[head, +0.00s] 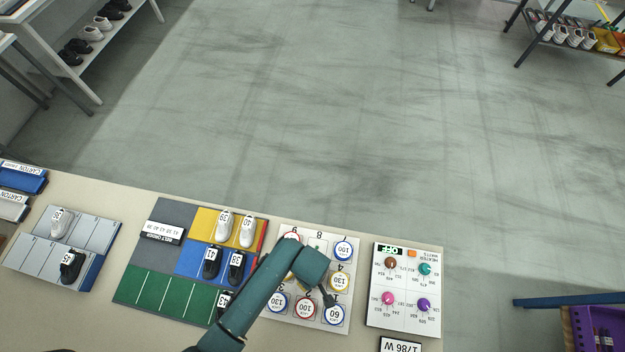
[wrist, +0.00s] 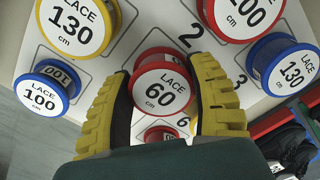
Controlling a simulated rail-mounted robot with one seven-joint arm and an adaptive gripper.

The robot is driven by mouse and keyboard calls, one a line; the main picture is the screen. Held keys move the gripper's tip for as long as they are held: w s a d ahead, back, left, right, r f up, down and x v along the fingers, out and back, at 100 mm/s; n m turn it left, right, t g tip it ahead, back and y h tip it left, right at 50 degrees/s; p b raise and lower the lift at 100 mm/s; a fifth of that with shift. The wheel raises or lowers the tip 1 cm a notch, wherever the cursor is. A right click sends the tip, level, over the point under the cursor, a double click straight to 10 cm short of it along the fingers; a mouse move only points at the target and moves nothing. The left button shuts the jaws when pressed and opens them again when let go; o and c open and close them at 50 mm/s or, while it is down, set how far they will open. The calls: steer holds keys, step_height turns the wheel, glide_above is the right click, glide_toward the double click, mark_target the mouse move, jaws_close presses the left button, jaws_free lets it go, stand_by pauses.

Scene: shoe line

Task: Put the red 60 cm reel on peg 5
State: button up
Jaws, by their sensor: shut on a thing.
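The red 60 cm reel (wrist: 160,88) is between the yellow-padded jaws of my gripper (wrist: 162,75), label facing the wrist camera. My gripper is shut on it, over the white reel board (head: 285,231). Printed peg numbers 2, 3 and 6 show beside the reel in the wrist view. The number 5 and the peg behind the reel are hidden, so I cannot tell whether the reel is on a peg or clear of it. In the head view my arm covers the middle of the board, hiding the held reel.
Close around stand a 130 reel (wrist: 76,22), a red 100 reel (wrist: 243,12), a blue 130 reel (wrist: 283,64) and a blue 100 reel (wrist: 46,88). Another red reel (wrist: 161,134) is beyond. A knob panel (head: 405,335) and a shoe mat (head: 150,290) flank the board.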

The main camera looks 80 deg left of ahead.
steer(key=shift+f, duration=0.1)
steer(key=shift+f, duration=0.5)
steer(key=o, duration=1.1)
steer(key=shift+o, duration=0.2)
steer(key=shift+r, duration=0.1)
step_height(320, 180, up, 13)
steer(key=p, duration=0.1)
steer(key=shift+p, duration=0.4)
